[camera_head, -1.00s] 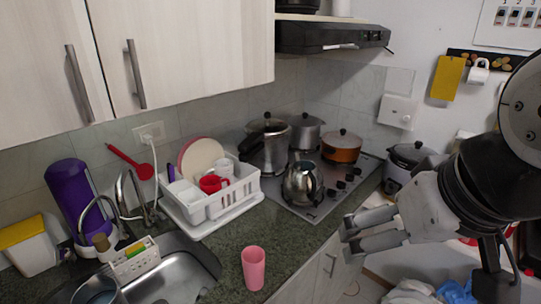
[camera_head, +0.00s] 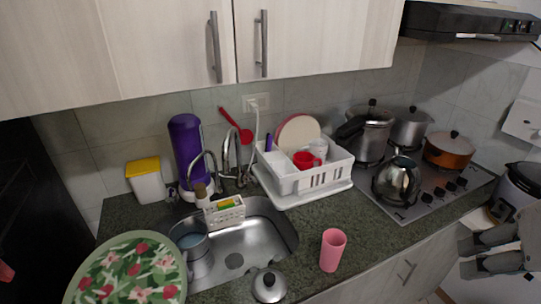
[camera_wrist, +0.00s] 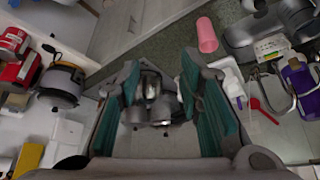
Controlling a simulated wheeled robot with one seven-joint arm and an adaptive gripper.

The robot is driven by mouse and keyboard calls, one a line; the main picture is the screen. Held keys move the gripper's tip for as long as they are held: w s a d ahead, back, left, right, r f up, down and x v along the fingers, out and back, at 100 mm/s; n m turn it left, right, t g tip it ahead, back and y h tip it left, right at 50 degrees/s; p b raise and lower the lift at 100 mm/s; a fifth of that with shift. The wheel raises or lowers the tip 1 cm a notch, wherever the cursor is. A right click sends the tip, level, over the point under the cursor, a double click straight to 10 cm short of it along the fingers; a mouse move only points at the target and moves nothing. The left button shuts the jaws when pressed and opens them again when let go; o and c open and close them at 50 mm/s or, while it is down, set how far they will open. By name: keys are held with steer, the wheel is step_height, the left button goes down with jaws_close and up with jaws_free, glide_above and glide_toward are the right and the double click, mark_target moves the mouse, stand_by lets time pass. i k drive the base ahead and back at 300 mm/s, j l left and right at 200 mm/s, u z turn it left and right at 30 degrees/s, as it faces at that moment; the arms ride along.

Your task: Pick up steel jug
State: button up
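A shiny, rounded steel jug with a dark handle (camera_head: 397,182) stands upright on the front of the cooktop. A steel vessel also shows between my fingers in the wrist view (camera_wrist: 150,88), but I cannot tell for sure that it is the same one. Another steel pot (camera_head: 193,250) is in the sink, and a lidded steel vessel (camera_head: 268,286) is at the near counter edge. My gripper (camera_head: 488,254) is at the right edge of the head view, right of and nearer than the cooktop. In the wrist view my gripper (camera_wrist: 160,75) is open and empty, its teal pads apart.
A pink cup (camera_head: 332,250) stands near the counter's front edge. A white dish rack (camera_head: 318,178) is left of the cooktop (camera_head: 425,200). A pressure cooker (camera_head: 368,130), a steel pot (camera_head: 411,128) and an orange pot (camera_head: 448,150) stand behind the jug. A range hood (camera_head: 465,22) hangs above.

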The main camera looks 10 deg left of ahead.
mark_target(190, 236)
steer(key=u, duration=1.4)
steer(key=k+l+u, duration=0.1)
steer(key=l+u, duration=0.15)
steer(key=l, duration=0.2)
steer(key=k+l+u, duration=0.1)
steer(key=l+u, duration=0.15)
steer(key=l, duration=0.2)
steer(key=k+l+u, duration=0.4)
steer(key=l+u, duration=0.15)
steer(key=l, duration=0.25)
steer(key=i+l, duration=0.1)
steer(key=l, duration=0.4)
steer(key=i, duration=0.05)
